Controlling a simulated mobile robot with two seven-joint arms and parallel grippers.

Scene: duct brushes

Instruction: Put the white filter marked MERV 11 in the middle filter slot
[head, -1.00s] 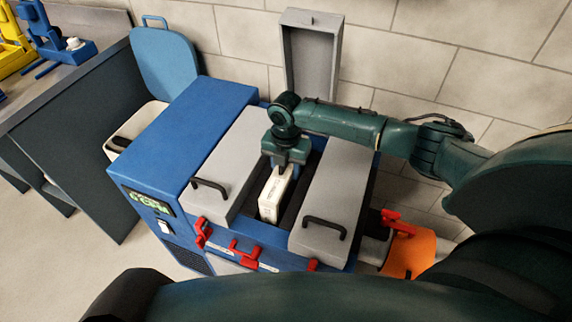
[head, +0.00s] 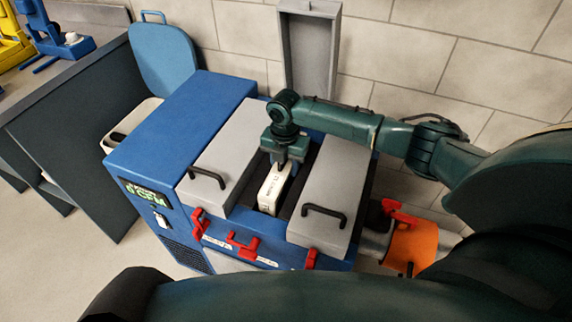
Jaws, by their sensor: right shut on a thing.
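A white filter (head: 270,191) stands on edge in the open middle slot (head: 293,195) of the blue machine, between two closed grey lids. Its upper part shows above the slot's dark inside; its lower part is hidden. Small dark print shows on it but is too small to read. My right gripper (head: 284,165) reaches down from above and is shut on the filter's far upper end. The middle slot's grey lid (head: 311,50) stands open, upright at the back. My left gripper is not in view.
The grey left lid (head: 222,160) and grey right lid (head: 334,195), with black handles, flank the slot. Red latches (head: 243,247) line the front. An orange part (head: 412,247) sits at the right. A bin with a raised blue lid (head: 163,62) stands at the left.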

